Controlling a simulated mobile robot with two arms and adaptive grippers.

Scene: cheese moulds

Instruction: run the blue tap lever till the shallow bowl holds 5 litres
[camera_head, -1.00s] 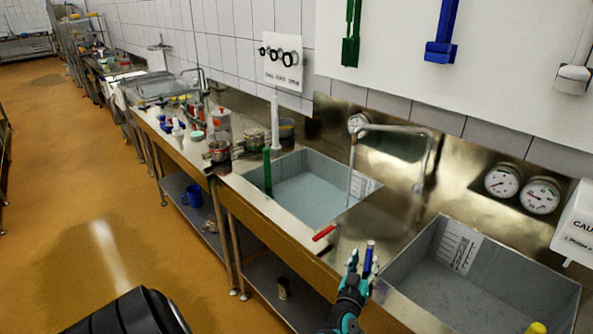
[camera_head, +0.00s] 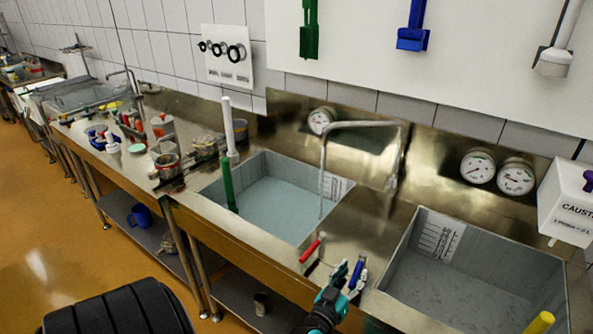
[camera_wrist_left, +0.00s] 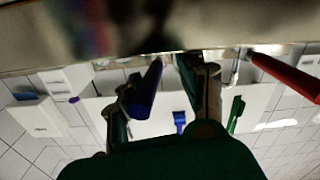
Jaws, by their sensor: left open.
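The blue tap lever (camera_head: 357,272) stands on the steel ledge between the two sink bowls. My left gripper (camera_head: 347,275) is open at the lever. In the left wrist view the blue lever (camera_wrist_left: 146,90) shows between the spread fingers, close to the left one; I cannot tell whether they touch. The left bowl (camera_head: 275,226) holds pale blue water. The right bowl (camera_head: 408,240) has a white level scale (camera_head: 440,241) on its wall; its grey floor shows no clear water line. I cannot tell which is the shallow bowl. My right gripper is out of view.
A red lever (camera_head: 311,249) sits just left of the blue one.

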